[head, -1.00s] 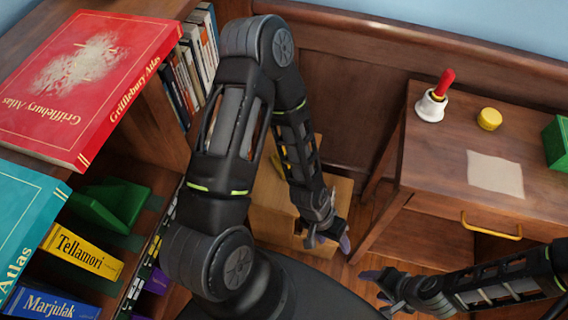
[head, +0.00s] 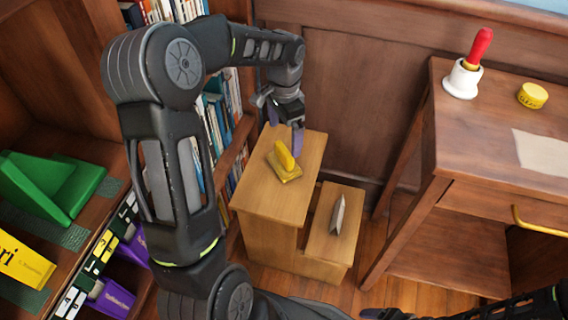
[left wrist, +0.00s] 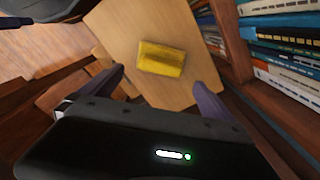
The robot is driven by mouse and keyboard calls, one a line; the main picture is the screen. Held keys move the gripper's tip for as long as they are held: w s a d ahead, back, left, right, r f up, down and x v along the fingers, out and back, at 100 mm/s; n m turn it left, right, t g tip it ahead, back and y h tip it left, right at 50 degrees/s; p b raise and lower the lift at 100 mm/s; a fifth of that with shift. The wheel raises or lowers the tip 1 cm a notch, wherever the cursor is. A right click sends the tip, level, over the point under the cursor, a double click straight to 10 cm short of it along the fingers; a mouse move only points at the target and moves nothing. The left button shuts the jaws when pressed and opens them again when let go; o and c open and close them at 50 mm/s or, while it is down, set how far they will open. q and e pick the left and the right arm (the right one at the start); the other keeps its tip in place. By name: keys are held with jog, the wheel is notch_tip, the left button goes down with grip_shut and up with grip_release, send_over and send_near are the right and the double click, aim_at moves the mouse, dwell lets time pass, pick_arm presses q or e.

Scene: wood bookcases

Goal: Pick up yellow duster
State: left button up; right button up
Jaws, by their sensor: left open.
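The yellow duster (head: 285,165) lies on the top step of a small wooden step stool (head: 305,150). It has a flat base with a raised yellow part on top. In the left wrist view the duster (left wrist: 161,58) shows as a yellow block beyond and between my fingers. My left gripper (head: 285,130) is open and empty, at the back edge of the stool top, above and behind the duster and apart from it. In the left wrist view its purple fingertips (left wrist: 155,92) are spread wide. My right gripper (head: 385,313) is only partly in view at the bottom edge.
A grey wedge-shaped object (head: 338,214) stands on the lower step. A bookcase with books (head: 222,120) is close on the left. A desk (head: 490,130) with a bell (head: 464,78) and a yellow tin (head: 532,95) stands on the right. A wood-panelled wall is behind.

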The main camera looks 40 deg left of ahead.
aim_at(284, 149)
pick_arm(q)
jog(key=shift+f+b, duration=0.4)
jog(key=shift+f, duration=1)
notch_tip(284, 149, down, 5)
jog(key=shift+a+f+b, duration=0.1)
jog(key=shift+b, duration=0.95)
jog(key=c, duration=1.6)
notch_tip(284, 149, up, 10)
jog(key=p, duration=0.3)
